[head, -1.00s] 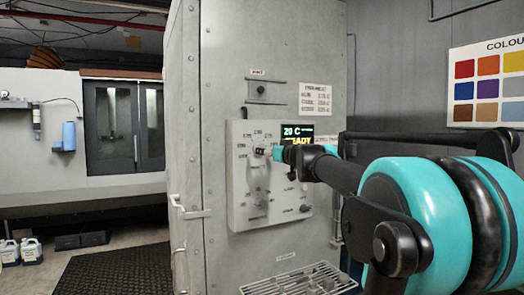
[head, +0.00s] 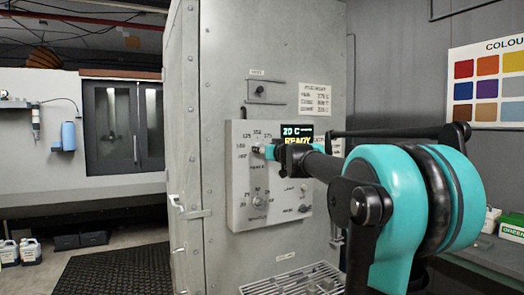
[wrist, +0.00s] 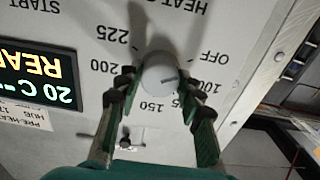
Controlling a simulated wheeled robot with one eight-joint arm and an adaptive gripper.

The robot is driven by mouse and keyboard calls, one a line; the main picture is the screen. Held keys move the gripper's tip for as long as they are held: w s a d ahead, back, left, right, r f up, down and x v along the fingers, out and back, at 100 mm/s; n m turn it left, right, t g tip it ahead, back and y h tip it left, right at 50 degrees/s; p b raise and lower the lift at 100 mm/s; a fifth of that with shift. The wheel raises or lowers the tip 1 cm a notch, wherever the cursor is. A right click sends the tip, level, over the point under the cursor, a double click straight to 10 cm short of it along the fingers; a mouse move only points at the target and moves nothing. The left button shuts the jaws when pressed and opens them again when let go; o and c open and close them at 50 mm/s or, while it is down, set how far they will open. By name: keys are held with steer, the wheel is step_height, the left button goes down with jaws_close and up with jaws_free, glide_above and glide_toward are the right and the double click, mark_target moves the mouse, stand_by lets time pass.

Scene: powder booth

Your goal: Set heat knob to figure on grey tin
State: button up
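The heat knob (wrist: 158,73) is a pale round knob with a short dark mark on its right side, roughly towards OFF and 100. Around it the dial reads OFF, 100, 150, 200 and 225, seen upside down in the wrist view. My gripper (wrist: 160,84) is open, with one dark green finger on each side of the knob and small gaps visible. In the head view my gripper (head: 268,151) is at the upper left of the control panel (head: 240,215) and partly covers the dial. No grey tin can be made out.
The display (head: 297,138) reads 20 C and READY. A pre-heat notice (head: 313,99) hangs above, its figures too small to read surely. A lower knob (head: 258,200) sits below the dial. A grille shelf (head: 292,283) juts out beneath. A bench (head: 497,258) carries boxes at right.

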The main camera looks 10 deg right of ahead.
steer(key=c, duration=0.4)
steer(key=shift+m, duration=0.3)
steer(key=shift+n, duration=16.5)
